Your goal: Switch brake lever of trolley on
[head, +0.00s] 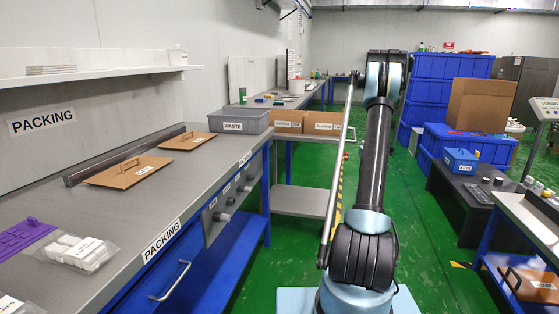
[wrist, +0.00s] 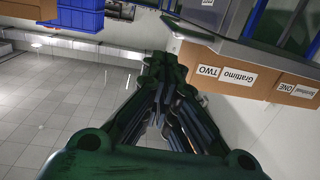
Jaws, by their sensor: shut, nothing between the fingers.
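The trolley (head: 300,202) stands beyond the end of the packing bench in the head view, with a grey top and lower shelf. Two labelled cardboard boxes, one on the left (head: 289,121) and one on the right (head: 322,122), sit on its top. They also show upside down in the wrist view, as the Grattimo TWO box (wrist: 215,75) and the ONE box (wrist: 290,88). My dark green gripper (wrist: 164,62) is shut and empty, its tips left of the boxes in that picture. My arm hides it in the head view. I cannot make out the brake lever.
The packing bench (head: 130,215) runs along the left with a grey waste bin (head: 240,121). Blue crates (head: 450,95) are stacked at the back right. A dark low table (head: 462,200) stands at the right. Green floor (head: 440,270) is open right of my arm.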

